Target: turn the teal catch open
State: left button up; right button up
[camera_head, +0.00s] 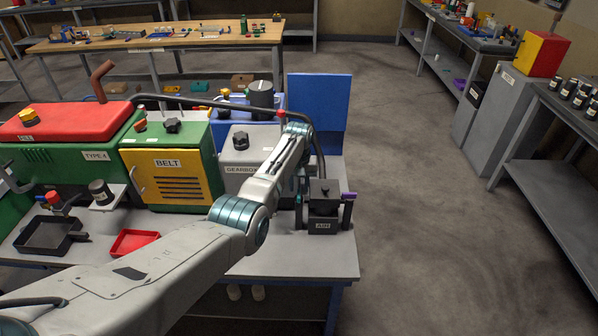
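I cannot make out a teal catch; the left side of the AIR box is partly covered by my arm. The dark box labelled AIR (323,226) stands near the right end of the bench, with a knob on top and a purple tab (350,196) on its right side. My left arm reaches in from the lower left and bends up at its elbow. Its wrist end is just behind and left of the AIR box. The fingers of my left gripper (302,190) cannot be told apart from the dark parts there. My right gripper is not in view.
On the bench (290,262) are a green BELT machine (170,160), a grey GEARBOX unit (238,180), a black tray (48,235) and a red tray (133,242). A blue panel (320,105) rises behind. The floor right of the bench is clear; shelves line the right.

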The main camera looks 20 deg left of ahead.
aim_at(299, 192)
pick_arm(q)
notch_tip(299, 192, up, 9)
jog(key=b, duration=0.2)
jog(key=shift+f, duration=0.2)
